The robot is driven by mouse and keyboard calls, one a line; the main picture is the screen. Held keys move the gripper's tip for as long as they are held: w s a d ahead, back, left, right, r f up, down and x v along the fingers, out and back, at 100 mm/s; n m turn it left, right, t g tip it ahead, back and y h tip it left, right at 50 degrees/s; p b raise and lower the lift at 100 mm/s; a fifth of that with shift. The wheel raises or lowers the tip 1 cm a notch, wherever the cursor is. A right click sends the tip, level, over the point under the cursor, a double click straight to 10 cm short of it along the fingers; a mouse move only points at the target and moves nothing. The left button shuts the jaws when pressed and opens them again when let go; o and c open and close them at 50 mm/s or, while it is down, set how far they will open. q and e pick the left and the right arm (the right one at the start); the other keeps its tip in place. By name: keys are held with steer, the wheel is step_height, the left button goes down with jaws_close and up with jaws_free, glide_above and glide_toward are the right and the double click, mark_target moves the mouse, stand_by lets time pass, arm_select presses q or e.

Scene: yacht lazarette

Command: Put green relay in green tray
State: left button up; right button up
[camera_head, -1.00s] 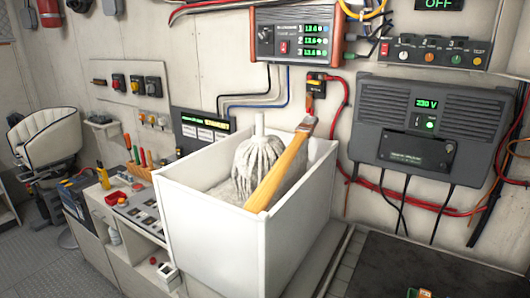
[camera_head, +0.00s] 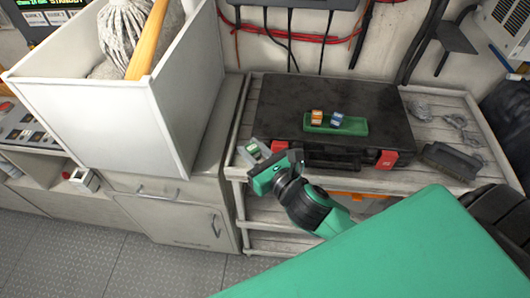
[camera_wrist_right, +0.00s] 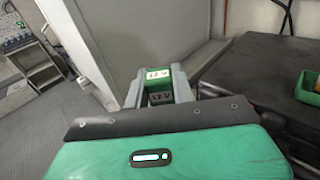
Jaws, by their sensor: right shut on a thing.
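The green relay (camera_head: 253,148) is in my right gripper (camera_head: 258,158), just left of the black case. In the right wrist view the relay (camera_wrist_right: 158,86) sits between the two grey fingers, which are shut on it. Its pale label faces the camera. I cannot tell whether it touches the slatted shelf. The green tray (camera_head: 350,126) lies on top of the black case, right of and behind the gripper. An orange relay (camera_head: 316,116) and a blue relay (camera_head: 337,119) are in its left half; the right half looks empty. My left gripper is out of view.
The black case (camera_head: 275,110) with red latches lies on a slatted shelf (camera_head: 238,150). A white bin (camera_head: 170,120) with a mop stands to the left. A dark bracket (camera_head: 450,162) and grey metal bits lie right of the case. The case top around the tray is clear.

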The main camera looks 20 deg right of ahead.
steer(key=w+a+r+n+g+y, duration=0.3)
steer(key=a+r+n+y, duration=0.2)
steer(key=a+r+y, duration=0.2)
steer(key=shift+a+r+g, duration=0.3)
steer(key=shift+a+r, duration=0.2)
steer(key=shift+a, duration=0.9)
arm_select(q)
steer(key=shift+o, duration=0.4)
arm_select(e)
steer(key=shift+w, duration=0.1)
